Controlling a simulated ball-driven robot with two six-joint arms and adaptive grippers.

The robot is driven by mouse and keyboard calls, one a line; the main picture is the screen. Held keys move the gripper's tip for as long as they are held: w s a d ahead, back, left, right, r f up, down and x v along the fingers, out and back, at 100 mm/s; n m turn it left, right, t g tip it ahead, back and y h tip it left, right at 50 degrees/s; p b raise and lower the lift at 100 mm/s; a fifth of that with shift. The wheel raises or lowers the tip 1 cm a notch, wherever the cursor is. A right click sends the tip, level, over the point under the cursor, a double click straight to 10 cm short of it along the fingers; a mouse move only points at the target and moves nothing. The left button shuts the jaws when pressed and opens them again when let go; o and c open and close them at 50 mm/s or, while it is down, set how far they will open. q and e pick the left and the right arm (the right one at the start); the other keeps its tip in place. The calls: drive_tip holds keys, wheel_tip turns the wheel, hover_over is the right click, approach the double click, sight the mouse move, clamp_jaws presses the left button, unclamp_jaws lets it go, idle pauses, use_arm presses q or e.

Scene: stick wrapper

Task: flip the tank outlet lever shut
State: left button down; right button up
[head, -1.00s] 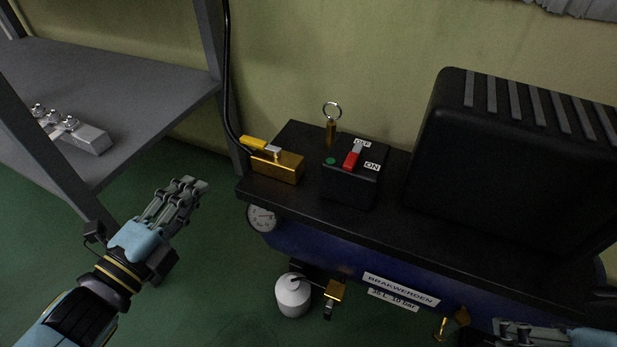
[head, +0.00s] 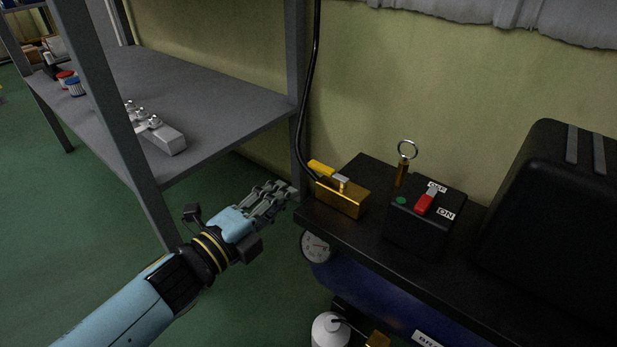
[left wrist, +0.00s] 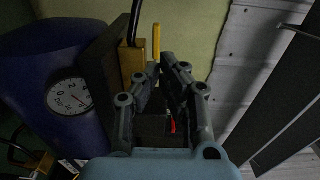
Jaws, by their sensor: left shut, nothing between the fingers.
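The outlet lever is a yellow handle (head: 322,167) on top of a brass block (head: 342,200) at the left end of the tank's black top plate. It lies roughly along the block, pointing left beside the black hose. In the left wrist view, the yellow handle (left wrist: 156,42) stands beyond my fingertips and right of the brass block (left wrist: 127,64). My left gripper (head: 279,203) is shut and empty, left of the plate's corner and apart from the lever. It also shows in the left wrist view (left wrist: 164,75). My right gripper is out of view.
A switch box (head: 428,222) with a red switch and a brass ring-topped valve (head: 405,165) stand right of the block. A pressure gauge (head: 316,246) is below the plate. A grey shelf (head: 215,115) is at left, a black housing (head: 560,220) at right.

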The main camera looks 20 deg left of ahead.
sight(317, 167)
use_arm(q)
drive_tip(key=b+x, duration=0.1)
drive_tip(key=x, duration=0.5)
drive_tip(key=shift+w+f, duration=0.15)
drive_tip(key=shift+w+d, duration=0.25)
drive_tip(key=shift+w, duration=0.4)
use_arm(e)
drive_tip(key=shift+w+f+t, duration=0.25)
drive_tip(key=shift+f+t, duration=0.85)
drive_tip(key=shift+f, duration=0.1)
